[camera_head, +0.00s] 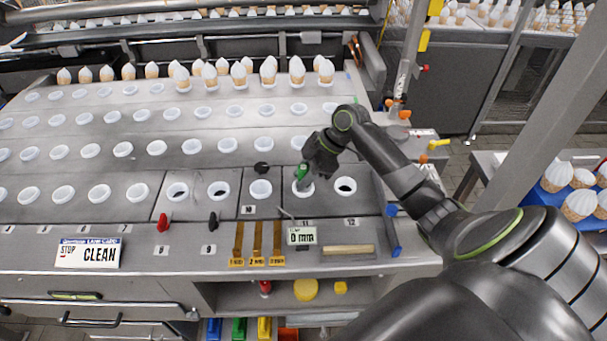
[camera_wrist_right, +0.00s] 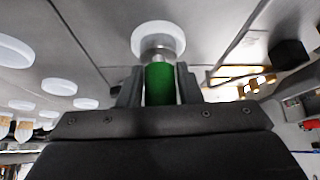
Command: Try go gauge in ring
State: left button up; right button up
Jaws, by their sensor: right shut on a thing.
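The go gauge has a green handle (camera_head: 302,172) and a bare metal end (camera_wrist_right: 157,47). My right gripper (camera_head: 304,175) is shut on the green handle, with one finger on each side of it in the right wrist view (camera_wrist_right: 160,85). The gauge's metal end is at the white ring (camera_head: 303,190) above the number 11 plate. In the right wrist view the white ring (camera_wrist_right: 165,27) shows around the metal end; how deep the end sits cannot be told. My left gripper is not in view.
A neighbouring white ring (camera_head: 344,187) lies to the right. A black knob (camera_head: 261,168) stands to the left. In front lie a "0 mm" display (camera_head: 302,236), brass strips (camera_head: 257,240), a wooden bar (camera_head: 348,249) and a blue-handled tool (camera_head: 392,230). Filled cones (camera_head: 240,76) line the back.

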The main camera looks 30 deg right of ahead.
jog(key=shift+f, duration=0.5)
dwell(0.7)
jog(key=shift+r+n+g+b, duration=0.2)
jog(key=shift+n+g+b, duration=0.3)
jog(key=shift+n, duration=0.3)
dwell(1.0)
jog(key=shift+r, duration=0.1)
jog(key=shift+r+p, duration=3.55)
jog(key=shift+r, duration=0.4)
